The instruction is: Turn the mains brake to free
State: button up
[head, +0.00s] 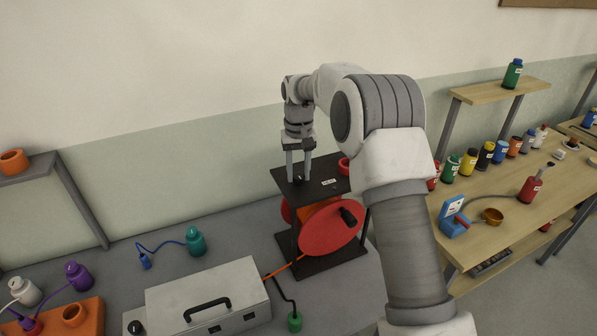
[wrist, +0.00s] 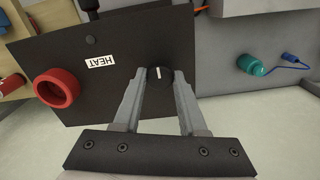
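A round black knob (wrist: 159,77) with a short white mark is on the dark top plate (wrist: 110,50) of a cable reel stand. The white mark runs roughly up and down in the wrist view. My gripper (wrist: 160,82) points down at the plate, with one finger on each side of the knob. The fingertips are very near its sides; I cannot tell whether they touch. The same gripper (head: 299,178) shows over the plate in the head view. A white label reading HEAT (wrist: 99,61) is beside the knob. No brake or free marking is readable.
A red ring-shaped part (wrist: 56,89) is on the plate's other end. The red reel (head: 333,229) hangs below the plate. A grey case (head: 208,297) and a teal bottle-shaped item (head: 195,240) are on the bench. A wooden table (head: 510,195) with several bottles stands right.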

aim_at(298, 175)
jog(key=o, duration=0.5)
jog(key=shift+c, duration=0.2)
jog(key=shift+r, duration=0.1)
notch_tip(298, 175, up, 17)
jog(key=shift+r, duration=0.15)
jog(key=s+d+r+t+b, duration=0.1)
jog(key=s+d+r+t, duration=0.2)
jog(key=s, duration=0.6)
jog(key=s+d+r+b, duration=0.1)
jog(key=s+d+r, duration=0.2)
jog(key=s+d, duration=0.35)
jog(key=s+d+f+m+t+b, duration=0.1)
jog(key=s+f, duration=0.4)
jog(key=s, duration=0.5)
jog(key=s+d+f+t, duration=0.1)
jog(key=s+d+f, duration=0.1)
jog(key=s+f, duration=0.4)
jog(key=s, duration=0.5)
jog(key=shift+s+f+m+t+b, duration=0.15)
jog(key=shift+s+m+t+b, duration=0.15)
jog(key=shift+m+b, duration=0.1)
